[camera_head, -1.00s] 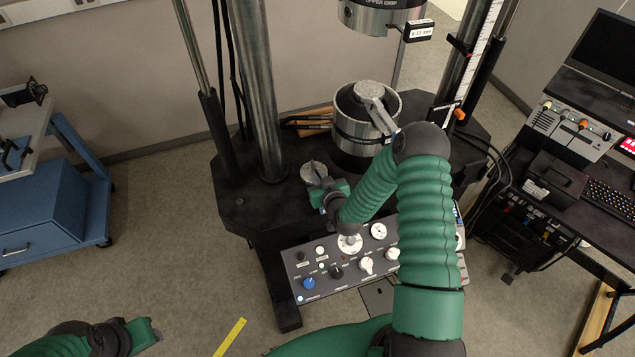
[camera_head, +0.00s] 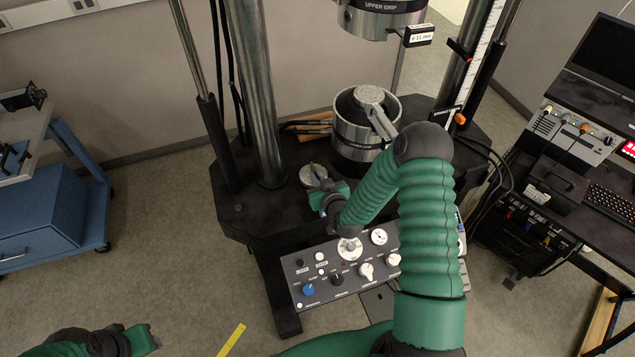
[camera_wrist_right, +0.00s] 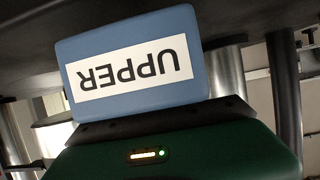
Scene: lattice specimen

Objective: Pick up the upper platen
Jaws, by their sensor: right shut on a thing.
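A small round grey metal disc (camera_head: 313,175), which looks like the upper platen, is at the left front of the dark machine base. My right gripper (camera_head: 325,189) is right beside it, low over the base, its fingers partly hidden by my green wrist. In the right wrist view, a blue block (camera_wrist_right: 135,62) with a white label reading UPPER, upside down, sits against my gripper, which is shut on it. I cannot tell whether the platen touches the base. My left gripper (camera_head: 146,340) is at the lower left, far from the platen; its finger opening is unclear.
The lower metal cylinder (camera_head: 362,125) stands behind, with the upper grip (camera_head: 381,18) above it. A steel column (camera_head: 255,95) rises just behind the platen. The control panel (camera_head: 345,273) lies in front. A blue cart (camera_head: 45,205) stands left, a desk with keyboard (camera_head: 608,204) right.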

